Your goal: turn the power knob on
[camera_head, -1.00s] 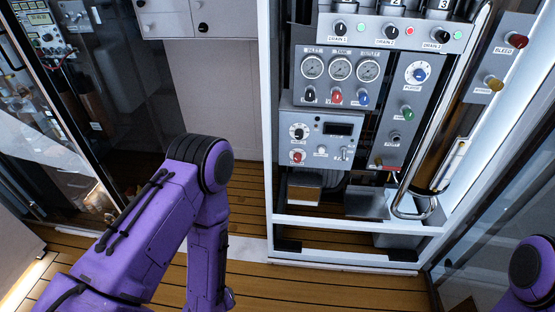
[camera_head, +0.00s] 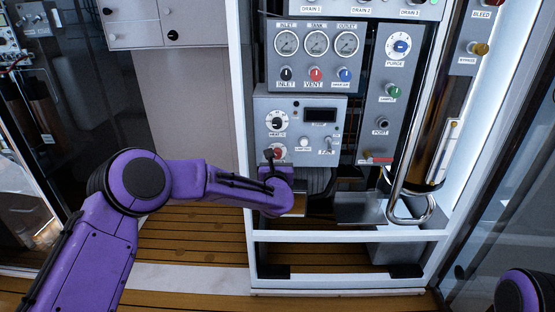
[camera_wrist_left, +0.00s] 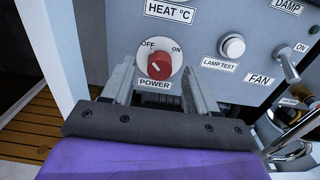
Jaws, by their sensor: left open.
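The red power knob (camera_wrist_left: 159,66) sits on a white dial marked OFF at upper left and ON at upper right, above a POWER label. Its pale mark seems to lie toward the OFF side. The knob also shows in the head view (camera_head: 277,153), at the lower left of the grey heater panel (camera_head: 338,133). My left gripper (camera_wrist_left: 160,72) is open, with one finger on each side of the knob, and faces the panel. I cannot tell whether the fingers touch the knob. In the head view the gripper (camera_head: 270,160) is small and partly hidden. My right gripper is out of view.
A lamp test button (camera_wrist_left: 232,46) and a fan switch (camera_wrist_left: 287,66) sit right of the knob. The heat dial (camera_head: 277,122) is above it. A white frame post (camera_head: 241,120) stands close on the left. A bent metal tube (camera_head: 400,180) is at the right.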

